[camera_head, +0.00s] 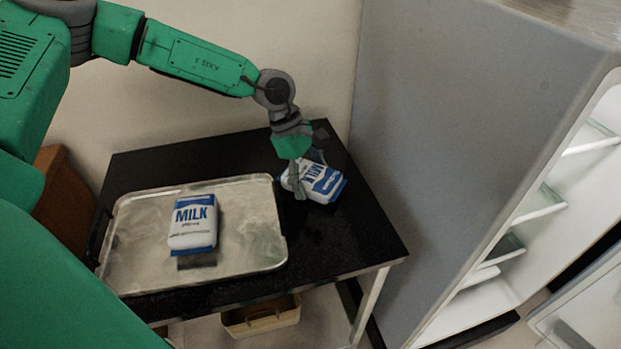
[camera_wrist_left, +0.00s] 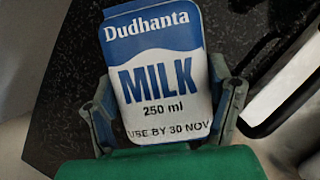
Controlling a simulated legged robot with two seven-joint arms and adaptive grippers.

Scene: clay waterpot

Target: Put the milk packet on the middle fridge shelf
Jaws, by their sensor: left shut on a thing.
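A blue and white milk packet (camera_head: 318,181) is at the right part of the black table, beside the tray. My left gripper (camera_head: 301,178) is shut on this packet; in the left wrist view the packet (camera_wrist_left: 160,75) sits between the two fingers (camera_wrist_left: 165,115), its label facing the camera. I cannot tell whether it touches the table. A second milk packet (camera_head: 193,225) lies on the metal tray. The fridge (camera_head: 450,130) stands open at the right, with glass shelves (camera_head: 541,205) partly in view. My right gripper is not in view.
The metal tray (camera_head: 135,255) covers the left and middle of the black table (camera_head: 350,235). The fridge's side wall rises close to the table's right edge. An open fridge door (camera_head: 590,305) shows at the lower right. A bin (camera_head: 262,317) is under the table.

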